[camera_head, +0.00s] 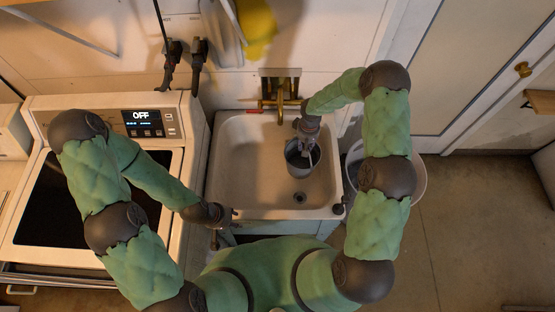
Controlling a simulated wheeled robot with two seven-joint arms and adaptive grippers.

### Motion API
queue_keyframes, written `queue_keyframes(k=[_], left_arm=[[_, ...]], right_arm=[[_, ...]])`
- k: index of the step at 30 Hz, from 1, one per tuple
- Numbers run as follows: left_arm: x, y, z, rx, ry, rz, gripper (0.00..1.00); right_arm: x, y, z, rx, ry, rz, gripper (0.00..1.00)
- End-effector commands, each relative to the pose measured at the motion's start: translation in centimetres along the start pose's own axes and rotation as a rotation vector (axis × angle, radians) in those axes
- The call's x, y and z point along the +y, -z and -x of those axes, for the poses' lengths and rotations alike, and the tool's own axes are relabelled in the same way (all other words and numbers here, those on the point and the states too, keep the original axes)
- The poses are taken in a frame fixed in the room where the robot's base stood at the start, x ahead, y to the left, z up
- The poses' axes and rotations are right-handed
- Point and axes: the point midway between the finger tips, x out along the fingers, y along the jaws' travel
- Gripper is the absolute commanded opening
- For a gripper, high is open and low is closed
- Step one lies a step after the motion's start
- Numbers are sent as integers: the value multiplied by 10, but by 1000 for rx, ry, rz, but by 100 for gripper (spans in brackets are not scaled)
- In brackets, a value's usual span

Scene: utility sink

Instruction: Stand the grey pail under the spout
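The grey pail (291,162) stands upright, or nearly so, inside the white sink (245,185), right of its middle and behind the drain. The brass tap with its spout (281,104) is on the wall at the back of the sink, above and left of the pail in the picture. My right gripper (309,146) reaches down at the pail's far rim; its wrist hides part of the rim, and I cannot tell whether the fingers grip it. My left gripper (224,232) is at the sink's front left corner, away from the pail; its fingers are too small to read.
A white stove (180,140) stands left of the sink. A translucent tub (418,180) is on the floor to the right, partly behind my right arm. A yellow cloth (257,25) hangs on the back wall. The sink's left half is clear.

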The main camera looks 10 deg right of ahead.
Motion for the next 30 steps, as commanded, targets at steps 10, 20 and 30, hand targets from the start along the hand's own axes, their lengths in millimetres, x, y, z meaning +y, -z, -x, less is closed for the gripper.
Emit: queue_keyframes(k=[10,20,30], left_arm=[[-5,1,-14,1,0,0,40],[-10,1,-29,0,0,0,40],[-13,2,-37,0,0,0,40]], right_arm=[[-60,41,-42,-1,0,2,0],[-84,60,-78,0,-1,-1,0],[-92,64,-111,-1,0,-1,0]])
